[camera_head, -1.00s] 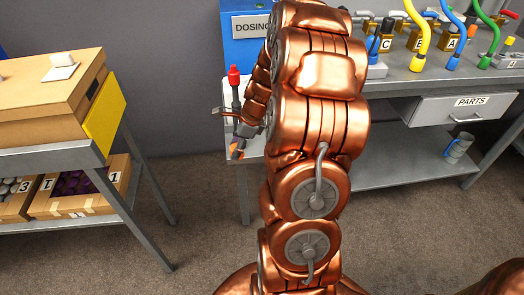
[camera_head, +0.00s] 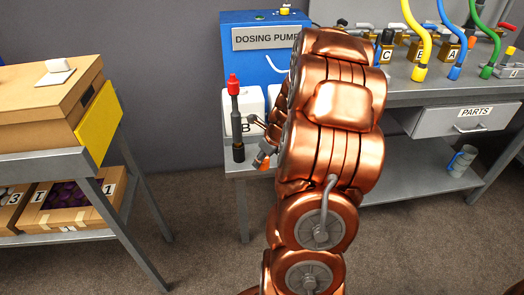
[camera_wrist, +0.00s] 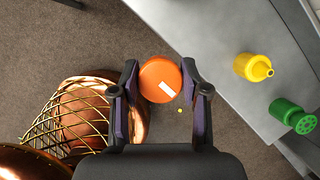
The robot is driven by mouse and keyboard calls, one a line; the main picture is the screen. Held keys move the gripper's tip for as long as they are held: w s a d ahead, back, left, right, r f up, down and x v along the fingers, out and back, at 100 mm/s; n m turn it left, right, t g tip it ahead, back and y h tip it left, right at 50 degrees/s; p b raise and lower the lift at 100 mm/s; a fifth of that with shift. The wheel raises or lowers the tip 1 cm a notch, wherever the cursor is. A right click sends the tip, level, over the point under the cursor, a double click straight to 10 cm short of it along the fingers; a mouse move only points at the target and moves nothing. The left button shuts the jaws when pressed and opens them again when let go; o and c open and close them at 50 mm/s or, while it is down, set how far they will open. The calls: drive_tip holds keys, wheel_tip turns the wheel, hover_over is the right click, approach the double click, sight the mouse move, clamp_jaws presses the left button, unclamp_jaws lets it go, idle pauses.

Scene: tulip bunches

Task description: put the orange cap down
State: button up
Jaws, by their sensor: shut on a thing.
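The orange cap (camera_wrist: 160,79) is held between the two fingers of my gripper (camera_wrist: 163,88) in the wrist view; it is round, with a small white label. A bit of orange (camera_head: 264,165) shows at my gripper (camera_head: 266,153) in the head view, beside the front edge of the grey bench. In the wrist view the cap is over the floor, left of the grey bench surface (camera_wrist: 215,50). The copper arm hides part of the bench in the head view.
A dark upright tool with a red top (camera_head: 234,86) stands on the bench by a white container marked B (camera_head: 246,108) and the blue dosing pump (camera_head: 262,65). A yellow bottle (camera_wrist: 253,67) and a green shaker (camera_wrist: 288,112) stand on the bench.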

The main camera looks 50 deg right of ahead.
drive_tip(key=w+d, duration=0.6)
drive_tip(key=shift+w+d+f+b, duration=0.25)
drive_tip(key=shift+f+b, duration=0.1)
drive_tip(key=shift+f, duration=0.05)
drive_tip(key=shift+f+b, duration=0.35)
drive_tip(key=shift+f, duration=1.45)
drive_tip(key=o, duration=1.1)
